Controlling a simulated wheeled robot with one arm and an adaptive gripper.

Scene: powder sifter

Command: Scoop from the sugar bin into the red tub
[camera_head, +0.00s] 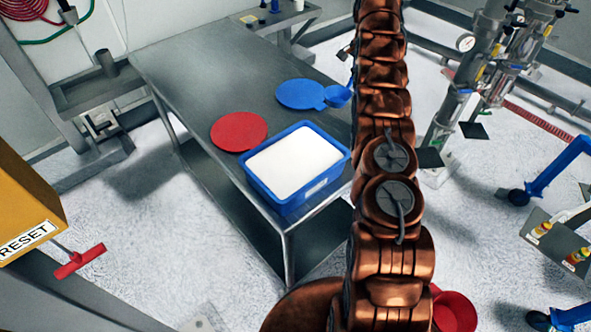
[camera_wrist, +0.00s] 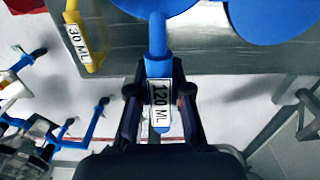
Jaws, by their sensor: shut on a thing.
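The blue bin (camera_head: 268,196) is filled with white powder (camera_head: 293,162) and stands on the near end of the metal table; its label is unreadable. My gripper (camera_wrist: 160,95) is shut on the handle of a blue scoop (camera_wrist: 157,68) marked 120 ML. The scoop's bowl (camera_head: 338,97) shows at the table's right edge, beside a flat blue disc (camera_head: 298,93); I cannot tell whether it rests or is lifted. My arm hides the gripper in the head view. A red tub (camera_head: 457,312) is partly visible at bottom right, behind my arm.
A flat red disc (camera_head: 239,131) lies on the metal table (camera_head: 190,60) behind the bin. A yellow scoop (camera_wrist: 76,30) marked 30 ML is left of my gripper. A yellow RESET box (camera_head: 25,205) stands at left. Pipework (camera_head: 470,80) stands at right.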

